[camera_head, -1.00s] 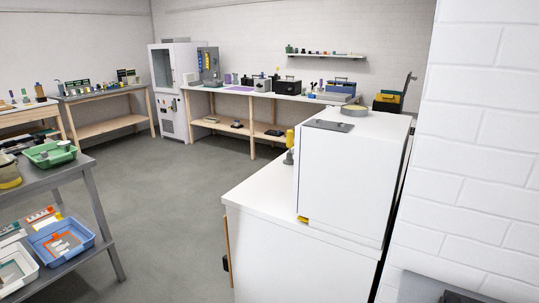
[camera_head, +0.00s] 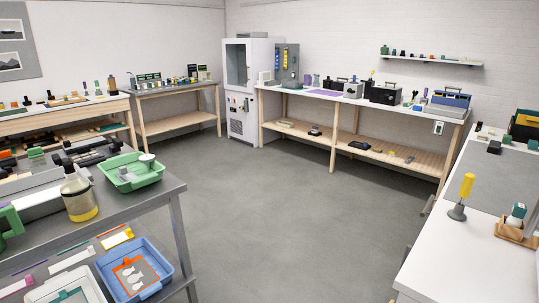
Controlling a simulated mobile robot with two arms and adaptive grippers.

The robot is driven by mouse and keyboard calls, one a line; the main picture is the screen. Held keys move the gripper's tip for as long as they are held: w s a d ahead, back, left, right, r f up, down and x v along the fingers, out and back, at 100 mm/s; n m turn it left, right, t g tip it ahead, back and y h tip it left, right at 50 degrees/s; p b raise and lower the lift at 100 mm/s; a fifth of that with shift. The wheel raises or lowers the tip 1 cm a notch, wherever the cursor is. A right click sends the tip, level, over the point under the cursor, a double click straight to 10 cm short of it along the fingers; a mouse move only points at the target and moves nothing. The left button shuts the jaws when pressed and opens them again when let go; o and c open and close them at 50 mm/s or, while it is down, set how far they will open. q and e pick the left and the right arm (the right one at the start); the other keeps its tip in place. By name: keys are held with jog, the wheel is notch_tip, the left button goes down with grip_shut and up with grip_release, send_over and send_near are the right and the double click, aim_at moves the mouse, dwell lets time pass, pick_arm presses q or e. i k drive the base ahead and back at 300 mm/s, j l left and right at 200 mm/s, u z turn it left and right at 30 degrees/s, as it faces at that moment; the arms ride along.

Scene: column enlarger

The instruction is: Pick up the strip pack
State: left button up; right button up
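I cannot make out a strip pack for certain in the head view; many items are too small to tell. Neither of my grippers is in view. A grey table (camera_head: 165,196) at the left holds a green tray (camera_head: 150,178) with small cups in it and a bottle of yellow liquid (camera_head: 80,200). On its lower shelf are a blue tray (camera_head: 157,292) with an orange frame inside, a white tray, and several small flat coloured pieces.
A white counter (camera_head: 460,262) at the right bears a yellow-handled tool (camera_head: 465,190) on a stand. A long bench (camera_head: 425,111), a white cabinet (camera_head: 240,90) and wooden benches line the far walls. The grey floor (camera_head: 300,205) between is clear.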

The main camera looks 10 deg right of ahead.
aim_at(494, 147)
jog(key=i+z, duration=0.15)
jog(key=i, duration=0.55)
jog(key=i+j+z, duration=0.1)
jog(key=i+j, duration=0.15)
jog(key=i, duration=0.45)
jog(key=i+z, duration=0.75)
jog(key=z, duration=0.15)
jog(key=i+j+z, duration=0.25)
jog(key=z, duration=0.2)
jog(key=i+j+z, duration=0.25)
jog(key=i+z, duration=0.15)
jog(key=i+j+z, duration=0.6)
jog(key=j+z, duration=0.15)
jog(key=i+j+z, duration=0.1)
jog(key=i+j, duration=0.35)
jog(key=i, duration=0.15)
